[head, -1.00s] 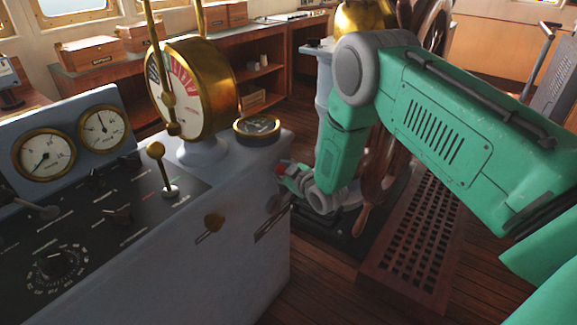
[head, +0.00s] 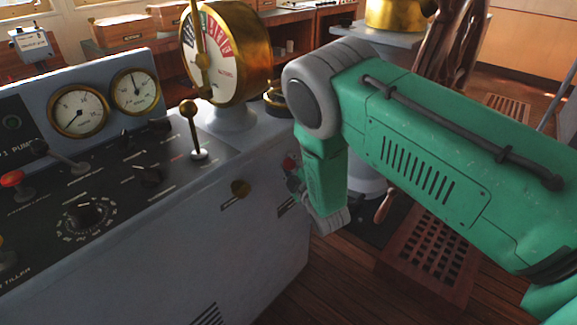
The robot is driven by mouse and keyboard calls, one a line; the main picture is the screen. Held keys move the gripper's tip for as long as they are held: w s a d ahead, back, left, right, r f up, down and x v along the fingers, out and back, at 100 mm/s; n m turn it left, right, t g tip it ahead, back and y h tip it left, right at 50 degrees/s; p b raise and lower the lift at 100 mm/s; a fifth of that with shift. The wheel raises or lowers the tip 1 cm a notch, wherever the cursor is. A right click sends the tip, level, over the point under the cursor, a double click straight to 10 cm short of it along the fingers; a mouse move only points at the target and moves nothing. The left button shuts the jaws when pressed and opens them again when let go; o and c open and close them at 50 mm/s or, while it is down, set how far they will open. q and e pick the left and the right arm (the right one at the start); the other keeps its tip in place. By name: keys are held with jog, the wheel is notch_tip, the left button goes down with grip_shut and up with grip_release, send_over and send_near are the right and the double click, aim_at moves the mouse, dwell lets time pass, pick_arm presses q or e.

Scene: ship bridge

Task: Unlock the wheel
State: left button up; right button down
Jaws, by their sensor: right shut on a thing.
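The wooden ship's wheel (head: 447,45) stands at the upper right, with a lower spoke handle (head: 384,207) showing below my arm. My right arm covers much of the wheel. My right gripper (head: 291,170) is small and partly hidden by its own wrist at the right end of the grey console (head: 255,260). It is shut on a small part there, with a bit of red (head: 289,163) at the fingers. The shape of that part cannot be made out. My left gripper is out of view.
The console carries a brass telegraph (head: 228,60), a brass-knobbed lever (head: 193,125), two gauges (head: 78,111) and a red-knobbed lever (head: 12,180). A wooden grating (head: 432,250) lies on the floor at right. Bare planks (head: 345,290) show in front.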

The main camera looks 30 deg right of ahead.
jog(key=shift+s+a+f, duration=0.2)
jog(key=shift+f, duration=0.1)
jog(key=c, duration=1.2)
grip_release()
jog(key=shift+o, duration=0.4)
jog(key=shift+a+r, duration=0.1)
jog(key=shift+r, duration=0.05)
jog(key=s, duration=1.2)
jog(key=shift+a, duration=0.25)
